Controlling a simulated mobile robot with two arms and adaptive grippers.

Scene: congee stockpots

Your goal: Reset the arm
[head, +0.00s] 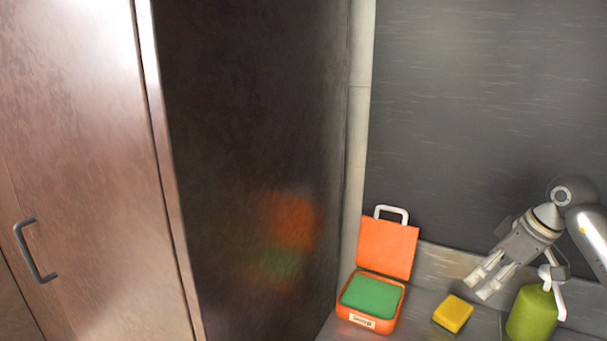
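My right gripper (486,278) comes in from the right edge and hangs over the counter. Its two light fingers point down and to the left, apart from each other, with nothing seen between them. It is above and to the right of a yellow sponge (453,313) and up and left of a green pump bottle (533,313). My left gripper is not in view.
An open orange box (388,248) with a white handle holds a green block (372,297) on the counter. A tall cabinet door (75,150) with a metal handle (33,252) fills the left. A dark wall (480,110) stands behind the counter.

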